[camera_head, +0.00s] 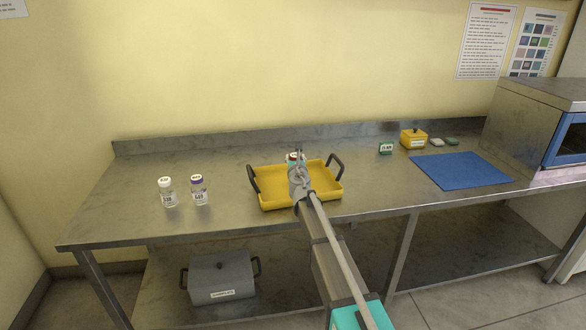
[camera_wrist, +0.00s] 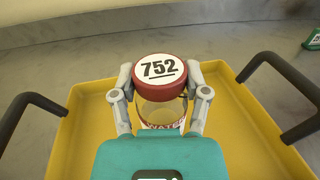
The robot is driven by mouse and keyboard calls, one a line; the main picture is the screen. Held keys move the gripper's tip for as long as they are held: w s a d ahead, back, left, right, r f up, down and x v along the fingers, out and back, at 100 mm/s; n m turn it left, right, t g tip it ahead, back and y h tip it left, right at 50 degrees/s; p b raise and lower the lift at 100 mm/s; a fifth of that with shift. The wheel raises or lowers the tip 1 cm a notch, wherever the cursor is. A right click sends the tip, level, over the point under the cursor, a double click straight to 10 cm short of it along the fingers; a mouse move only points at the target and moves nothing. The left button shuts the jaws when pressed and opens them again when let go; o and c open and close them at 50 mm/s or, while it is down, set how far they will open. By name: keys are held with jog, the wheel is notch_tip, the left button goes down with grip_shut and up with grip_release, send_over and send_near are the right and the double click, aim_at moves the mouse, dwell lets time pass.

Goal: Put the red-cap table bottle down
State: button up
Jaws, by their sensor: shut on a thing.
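The red-cap bottle (camera_wrist: 160,76) is between the fingers of my gripper (camera_wrist: 160,98) in the wrist view. Its red cap has a white top reading 752, and a label below shows part of the word WATER. My gripper is shut on the bottle just under the cap. The bottle appears upright over the yellow tray (camera_wrist: 62,150) with black handles. In the head view the red cap (camera_head: 295,156) shows just beyond my wrist, above the tray (camera_head: 325,198). The bottle's base is hidden, so I cannot tell whether it touches the tray floor.
A white-cap bottle (camera_head: 167,192) and a purple-cap bottle (camera_head: 198,190) stand left of the tray. Bare steel bench (camera_head: 375,185) lies between tray and mat.

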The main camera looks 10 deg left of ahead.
jog(key=shift+s+f+b, duration=0.1)
jog(key=shift+f+b, duration=0.85)
jog(key=shift+f, duration=0.35)
jog(key=shift+f, duration=0.15)
jog(key=o, duration=1.2)
jog(key=shift+s+r, duration=0.1)
jog(key=shift+r, duration=0.15)
jog(key=s+d, duration=0.2)
jog(key=s, duration=0.9)
jog(key=shift+s, duration=0.3)
